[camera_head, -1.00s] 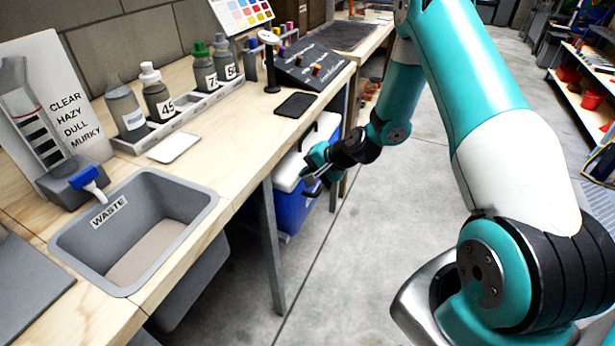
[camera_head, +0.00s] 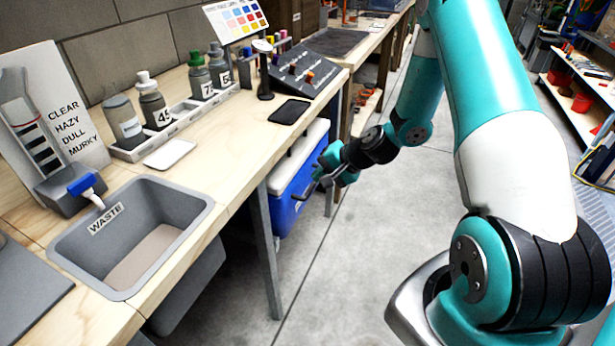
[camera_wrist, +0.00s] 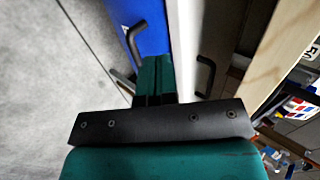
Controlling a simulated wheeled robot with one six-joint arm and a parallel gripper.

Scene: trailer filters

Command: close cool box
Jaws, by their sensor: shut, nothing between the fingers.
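The cool box (camera_head: 290,200) stands on the floor under the bench, with a blue body and a white lid (camera_head: 300,152). The lid looks down on the body; whether it is fully seated I cannot tell. The wrist view shows the blue body (camera_wrist: 145,14) with a black handle and the white lid (camera_wrist: 183,45) beside another black handle. My gripper (camera_head: 312,186) is shut and empty, in front of the box's blue side, just below the lid edge. Its teal fingers also show in the wrist view (camera_wrist: 153,75); contact with the box is unclear.
The wooden bench (camera_head: 235,165) overhangs the box, and a grey bench leg (camera_head: 267,250) stands to its left. The bench carries a waste sink (camera_head: 135,240), bottles and a black pad (camera_head: 289,111). The concrete floor (camera_head: 370,260) to the right is clear.

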